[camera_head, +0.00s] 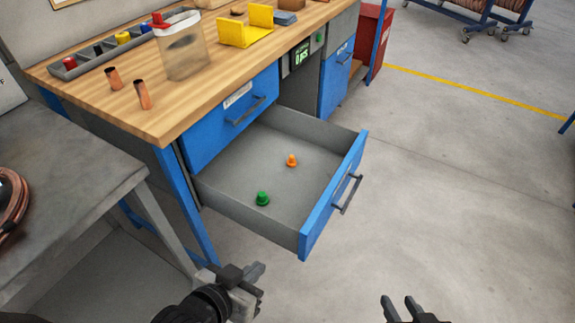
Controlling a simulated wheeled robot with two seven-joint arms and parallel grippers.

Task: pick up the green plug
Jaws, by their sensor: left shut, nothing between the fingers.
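The green plug (262,199) sits in the open blue drawer (230,208), on its grey floor near the front-left side. An orange plug (291,160) stands farther back in the same drawer. My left gripper (257,271) is outside and in front of the drawer, lower in the picture than the green plug and apart from it. It is shut and empty. My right gripper (399,298) is at the bottom edge, right of the drawer, with its two fingers apart and nothing seen between them.
The wooden workbench (190,110) above the drawer holds two copper tubes (142,95), a clear red-lidded container (183,45), a yellow holder (245,28) and a grey parts tray (105,52). A grey table (75,185) stands at left.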

